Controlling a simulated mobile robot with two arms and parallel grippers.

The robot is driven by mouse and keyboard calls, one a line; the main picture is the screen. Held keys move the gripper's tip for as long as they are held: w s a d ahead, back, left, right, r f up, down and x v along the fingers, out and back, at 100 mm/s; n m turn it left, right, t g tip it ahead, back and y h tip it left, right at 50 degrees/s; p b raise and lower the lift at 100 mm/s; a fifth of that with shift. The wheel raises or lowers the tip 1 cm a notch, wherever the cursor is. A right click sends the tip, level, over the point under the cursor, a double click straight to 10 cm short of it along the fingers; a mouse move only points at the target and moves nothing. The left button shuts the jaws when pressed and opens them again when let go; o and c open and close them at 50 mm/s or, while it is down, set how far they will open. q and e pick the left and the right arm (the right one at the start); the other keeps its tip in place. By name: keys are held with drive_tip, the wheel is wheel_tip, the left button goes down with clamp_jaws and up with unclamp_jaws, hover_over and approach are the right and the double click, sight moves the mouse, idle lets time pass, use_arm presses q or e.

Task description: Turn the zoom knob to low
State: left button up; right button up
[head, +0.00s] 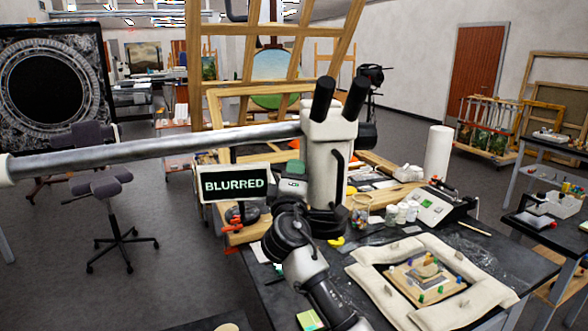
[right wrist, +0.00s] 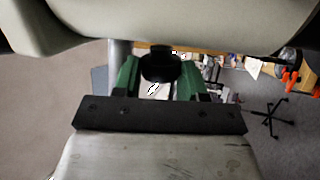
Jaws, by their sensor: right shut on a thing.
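The microscope (head: 328,150) has a cream body and two black eyepieces and hangs from a long grey boom. A cream housing (right wrist: 190,22) fills the top of the right wrist view, with a black round knob (right wrist: 162,64) below it. My right gripper (right wrist: 171,78) has green fingers on both sides of this knob and is shut on it. I cannot read any mark or setting on the knob. In the head view my right arm (head: 300,262) rises from the bottom to below the microscope; its fingers cannot be made out there. My left gripper is not in view.
A small screen (head: 235,184) left of the microscope reads "BLURRED". A gilt fragment (head: 424,277) lies inside cream padded cushions (head: 455,255) on the dark table (head: 510,262). Small jars and a white roll (head: 438,153) stand behind. A stool (head: 115,190) stands on open floor at left.

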drive_tip(key=shift+f, duration=0.15)
drive_tip(key=o, duration=0.9)
drive_tip(key=b+v, duration=0.4)
drive_tip(key=v, duration=0.6)
drive_tip(key=shift+s, duration=0.35)
drive_tip(key=shift+a+f, duration=0.1)
drive_tip(key=shift+a, duration=0.05)
